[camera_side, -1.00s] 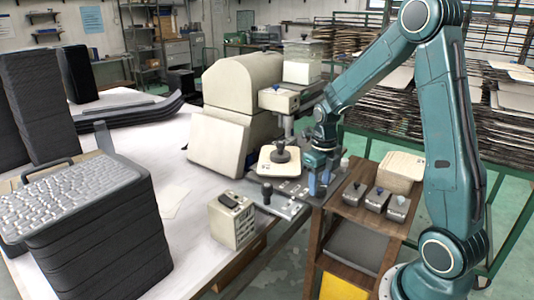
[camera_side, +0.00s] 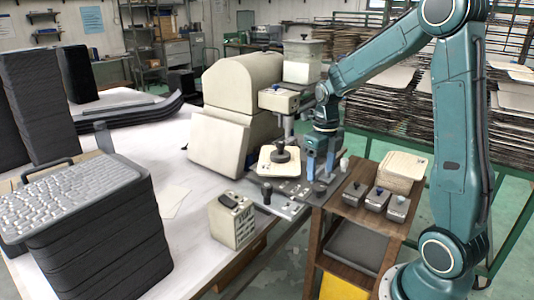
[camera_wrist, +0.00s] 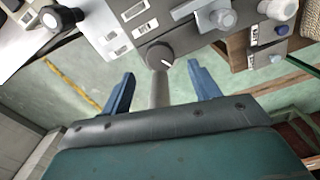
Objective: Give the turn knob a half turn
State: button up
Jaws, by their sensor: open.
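The turn knob (camera_wrist: 160,57) is a dark round dial with a white pointer line, at the near edge of the grey control panel (camera_wrist: 190,38) in the wrist view. My gripper (camera_wrist: 161,69) is open, with one blue finger to the left and one to the right of the knob, both apart from it. Nothing is held between the fingers. In the side view my gripper (camera_side: 319,176) points down at the right end of the panel (camera_side: 288,207). I cannot make out the turn knob there.
Small grey boxes (camera_side: 376,198) sit on the wooden cart at right.

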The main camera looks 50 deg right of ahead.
aim_at(319, 186)
notch_tip(319, 186, up, 9)
dwell(0.4)
jog(key=shift+f, duration=0.1)
jog(key=m, duration=3.5)
jog(key=shift+m, duration=0.4)
jog(key=shift+f, duration=0.1)
notch_tip(319, 186, down, 14)
jog(key=shift+r, duration=0.15)
